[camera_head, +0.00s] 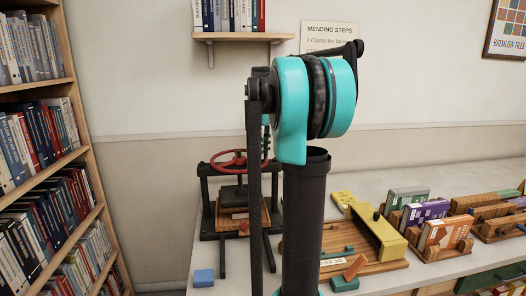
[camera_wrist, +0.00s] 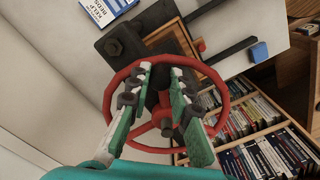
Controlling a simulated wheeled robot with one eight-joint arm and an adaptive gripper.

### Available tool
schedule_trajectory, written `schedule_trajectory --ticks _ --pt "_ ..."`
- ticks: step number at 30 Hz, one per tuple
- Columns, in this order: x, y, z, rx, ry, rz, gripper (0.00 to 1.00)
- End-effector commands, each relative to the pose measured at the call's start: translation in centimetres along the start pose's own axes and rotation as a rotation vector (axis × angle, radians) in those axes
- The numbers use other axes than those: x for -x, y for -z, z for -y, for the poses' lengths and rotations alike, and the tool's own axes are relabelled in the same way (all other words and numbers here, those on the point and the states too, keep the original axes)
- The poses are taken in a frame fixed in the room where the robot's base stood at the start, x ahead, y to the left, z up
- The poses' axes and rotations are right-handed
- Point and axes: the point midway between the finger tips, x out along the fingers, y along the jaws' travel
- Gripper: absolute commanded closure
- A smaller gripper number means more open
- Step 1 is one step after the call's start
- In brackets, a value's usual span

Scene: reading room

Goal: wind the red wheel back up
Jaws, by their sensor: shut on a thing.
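The red wheel (camera_head: 216,165) sits on top of a black screw press (camera_head: 205,205) on the bench in the head view, part of it hidden behind my arm. In the wrist view the wheel (camera_wrist: 109,105) is a ring seen from above, with its red hub between my fingers. My gripper (camera_wrist: 161,70) has its two green-and-grey fingers over the wheel, tips at the far rim, shut on it.
Right of my arm are a yellow-and-wood fixture (camera_head: 378,236) and wooden racks of books (camera_head: 440,236). A full bookcase (camera_head: 75,160) stands at the left. A wall shelf (camera_head: 243,37) hangs above.

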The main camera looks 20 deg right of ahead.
Motion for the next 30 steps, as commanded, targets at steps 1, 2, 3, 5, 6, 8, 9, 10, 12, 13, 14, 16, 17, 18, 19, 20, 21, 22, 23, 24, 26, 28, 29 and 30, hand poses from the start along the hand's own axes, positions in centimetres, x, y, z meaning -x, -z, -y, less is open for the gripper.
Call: schedule_trajectory --ticks 1,2,3,5,6,8,9,10,12,13,14,16,17,18,19,20,21,22,23,24,26,28,29,30 --pt "0.1 0.1 -0.2 0.000 -0.004 -0.002 1.00" --pt "0.1 0.1 -0.2 -0.001 -0.005 -0.002 1.00" --pt "0.1 0.1 -0.2 -0.001 -0.005 -0.002 1.00" --pt "0.1 0.1 -0.2 -0.001 -0.005 -0.002 1.00" --pt "0.1 0.1 -0.2 -0.001 -0.005 -0.002 1.00" --pt "0.1 0.1 -0.2 -0.001 -0.006 -0.002 0.73" --pt "0.1 0.1 -0.2 -0.001 -0.005 -0.002 0.68" --pt "0.1 0.1 -0.2 -0.001 -0.005 -0.002 0.64" --pt "0.1 0.1 -0.2 -0.001 -0.004 -0.002 0.59" --pt "0.1 0.1 -0.2 -0.001 -0.004 -0.002 0.59" --pt "0.1 0.1 -0.2 -0.001 -0.004 -0.002 0.59" --pt "0.0 0.1 -0.1 -0.001 -0.003 -0.001 0.59" --pt "0.0 0.1 -0.1 -0.001 -0.003 -0.001 0.59" --pt "0.0 0.1 -0.1 -0.001 -0.003 -0.001 0.59" --pt "0.1 0.1 -0.1 -0.001 -0.003 -0.001 0.59" --pt "0.1 0.1 -0.1 -0.001 -0.003 -0.001 0.59" --pt "0.2 0.1 -0.1 -0.001 -0.003 -0.001 0.59" --pt "0.4 0.1 -0.1 -0.001 -0.003 -0.001 0.59" --pt "0.6 0.1 -0.1 -0.001 -0.003 -0.001 0.59" --pt "1.0 0.1 -0.1 -0.001 -0.003 -0.001 0.59" --pt "1.9 0.1 -0.1 -0.001 -0.003 -0.001 0.59" --pt "3.1 0.0 -0.1 -0.001 -0.003 -0.001 0.59" --pt "3.8 0.1 -0.1 -0.001 -0.003 -0.001 0.59" --pt "4.6 0.1 -0.1 -0.001 -0.003 -0.001 0.59"
